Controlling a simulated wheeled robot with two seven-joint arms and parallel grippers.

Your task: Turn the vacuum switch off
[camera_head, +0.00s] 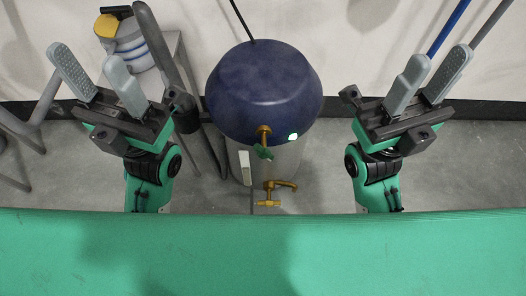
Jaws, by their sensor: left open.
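The vacuum stands in the middle, with a dark blue domed top (262,85) over a grey cylindrical body (285,162). A small glowing green patch (293,137), possibly the switch, sits on the lower right front of the dome. A brass fitting with a green handle (263,152) is left of it, and a brass tap (272,193) is lower down. My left gripper (85,54) is open and empty, left of the vacuum. My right gripper (439,57) has its fingers apart, empty, right of the vacuum. Neither touches the vacuum.
A grey metal stand (183,62) at the left bears a yellow, white and blue item (125,42). Grey tubing (38,112) is at the far left. A blue pole (448,28) and a grey pole lean at the upper right. The floor between vacuum and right arm is clear.

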